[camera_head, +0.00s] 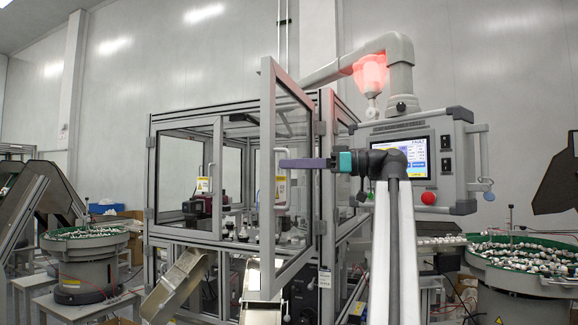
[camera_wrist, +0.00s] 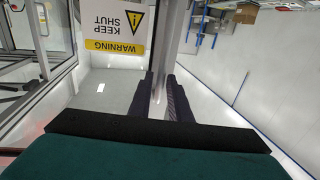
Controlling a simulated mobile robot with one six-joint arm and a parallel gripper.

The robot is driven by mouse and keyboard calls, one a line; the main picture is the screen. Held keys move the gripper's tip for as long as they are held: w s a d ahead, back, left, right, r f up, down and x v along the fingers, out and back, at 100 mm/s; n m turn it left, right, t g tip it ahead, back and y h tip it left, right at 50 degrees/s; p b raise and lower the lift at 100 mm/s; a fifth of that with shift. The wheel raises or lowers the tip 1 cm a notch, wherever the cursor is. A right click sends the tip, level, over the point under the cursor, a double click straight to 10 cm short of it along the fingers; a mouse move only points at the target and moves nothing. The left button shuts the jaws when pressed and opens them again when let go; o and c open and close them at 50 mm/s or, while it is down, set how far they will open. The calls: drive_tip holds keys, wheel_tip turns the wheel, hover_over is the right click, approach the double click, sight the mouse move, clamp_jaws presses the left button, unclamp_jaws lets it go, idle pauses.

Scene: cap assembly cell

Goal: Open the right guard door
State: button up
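The right guard door (camera_head: 310,200) is a grey metal frame with a clear pane. It stands swung out from the cell, with its free edge towards me. A yellow and white warning label (camera_head: 281,191) is on it; the label (camera_wrist: 115,28) appears upside down in the wrist view. A pale handle (camera_head: 256,188) shows near the free edge. My gripper (camera_head: 282,163) reaches left to the door's free-edge post. In the wrist view, its two dark fingers (camera_wrist: 161,88) lie a narrow gap apart at a grey upright. Whether they grip it is unclear.
The left guard door (camera_head: 181,180) looks closed. A control panel (camera_head: 422,160) on a hanging arm stands right of the door, behind my arm. Feeder bowls stand at left (camera_head: 83,240) and right (camera_head: 522,262). A metal chute (camera_head: 262,305) is below the door.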

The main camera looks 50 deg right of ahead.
drive_tip(key=b+v, duration=0.1)
drive_tip(key=v, duration=1.1)
drive_tip(key=shift+s, duration=0.25)
drive_tip(key=shift+s+d, duration=0.1)
